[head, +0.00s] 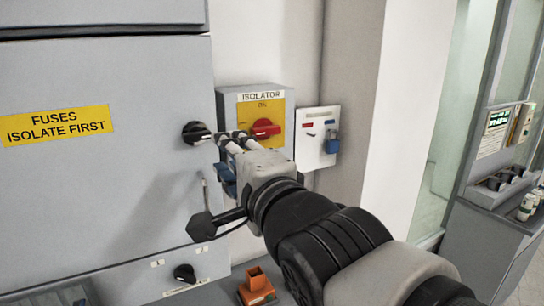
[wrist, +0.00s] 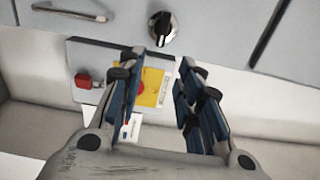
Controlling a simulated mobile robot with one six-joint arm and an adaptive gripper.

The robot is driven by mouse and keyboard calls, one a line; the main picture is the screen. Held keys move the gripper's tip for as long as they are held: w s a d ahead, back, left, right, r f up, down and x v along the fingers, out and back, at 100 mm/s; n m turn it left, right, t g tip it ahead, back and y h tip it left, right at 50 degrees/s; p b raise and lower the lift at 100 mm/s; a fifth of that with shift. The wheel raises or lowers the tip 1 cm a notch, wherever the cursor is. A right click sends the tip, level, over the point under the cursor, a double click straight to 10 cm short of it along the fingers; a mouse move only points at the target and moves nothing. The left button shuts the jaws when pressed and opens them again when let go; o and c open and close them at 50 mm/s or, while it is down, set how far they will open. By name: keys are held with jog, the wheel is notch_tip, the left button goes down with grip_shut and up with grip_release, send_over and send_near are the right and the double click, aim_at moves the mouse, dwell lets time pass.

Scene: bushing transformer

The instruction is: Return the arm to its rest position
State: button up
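My arm (head: 340,240) reaches from the lower right toward the isolator. My gripper (head: 230,137) is in front of the gap between the grey cabinet door and the isolator box. In the wrist view my gripper (wrist: 162,62) has its two fingers apart with nothing held between them. The isolator box (head: 228,105) has a yellow plate and a red handle (head: 265,128). In the wrist view the yellow plate (wrist: 152,88) shows partly behind the left finger. I cannot tell whether a fingertip touches anything.
The grey cabinet door (head: 100,170) stands left, with a black knob (head: 194,132) close to my gripper and a lower knob (head: 184,273). A white panel with a blue padlock (head: 332,143) is right of the isolator. A side bench (head: 490,235) stands right.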

jog(key=shift+s+d, duration=0.25)
jog(key=shift+s, duration=0.15)
jog(key=s+d+f+n+g+h, duration=0.2)
jog(key=s+d+f+n+h, duration=0.15)
jog(key=d+f, duration=0.45)
jog(key=s+d+f+n+g+h, duration=0.2)
jog(key=d+f+g+h, duration=0.15)
jog(key=d+f, duration=0.45)
jog(key=s+d+f+n+g+h, duration=0.2)
jog(key=s+d+f+n+g, duration=0.3)
jog(key=s+f, duration=0.5)
jog(key=s+d+n, duration=0.1)
jog(key=s+d, duration=0.1)
jog(key=s, duration=0.1)
jog(key=shift+s+d+f+h, duration=0.15)
jog(key=shift+s+f+h, duration=0.15)
jog(key=shift+f, duration=0.1)
